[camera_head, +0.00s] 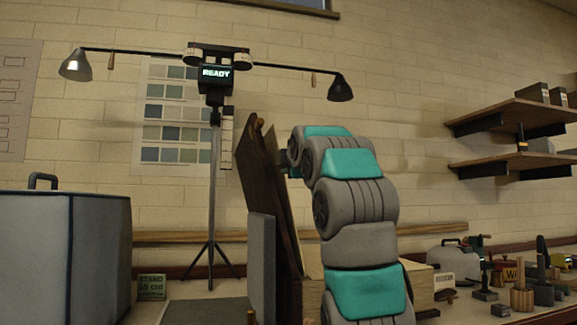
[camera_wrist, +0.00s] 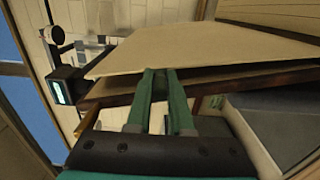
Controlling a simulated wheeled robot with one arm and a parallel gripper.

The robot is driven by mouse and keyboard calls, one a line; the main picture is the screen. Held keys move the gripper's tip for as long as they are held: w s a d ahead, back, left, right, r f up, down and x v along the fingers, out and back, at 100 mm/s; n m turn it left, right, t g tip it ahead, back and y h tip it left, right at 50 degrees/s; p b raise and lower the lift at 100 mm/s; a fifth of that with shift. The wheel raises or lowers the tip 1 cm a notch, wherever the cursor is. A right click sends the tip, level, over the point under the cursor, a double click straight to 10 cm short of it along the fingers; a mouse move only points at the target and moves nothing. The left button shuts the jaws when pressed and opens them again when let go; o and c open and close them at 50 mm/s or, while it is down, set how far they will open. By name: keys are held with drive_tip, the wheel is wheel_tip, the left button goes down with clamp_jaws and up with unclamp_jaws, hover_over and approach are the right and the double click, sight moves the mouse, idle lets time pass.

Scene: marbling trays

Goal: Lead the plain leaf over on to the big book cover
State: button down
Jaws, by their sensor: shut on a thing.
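My gripper (camera_wrist: 160,78) shows in the wrist view with its green fingers close together at the near edge of a plain cream leaf (camera_wrist: 195,48). It is shut on that leaf. The leaf spreads away beyond the fingertips. Just under it is a dark brown-edged board (camera_wrist: 225,82), with a narrow gap between them. In the head view a tall dark brown board (camera_head: 264,195) stands steeply tilted, beside my arm's end. I cannot tell for sure which surface is the big book cover.
A grey panel (camera_head: 262,268) stands against the brown board's lower left. A lamp stand with a READY display (camera_head: 216,74) is behind it. A large grey box (camera_head: 62,255) is at the left. Tools and small blocks (camera_head: 522,297) crowd the right, below wall shelves (camera_head: 515,117).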

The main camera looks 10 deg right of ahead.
drive_tip(key=c, duration=0.8)
unclamp_jaws()
drive_tip(key=shift+s, duration=0.1)
drive_tip(key=s+b, duration=0.1)
drive_tip(key=s, duration=0.6)
drive_tip(key=shift+s, duration=0.3)
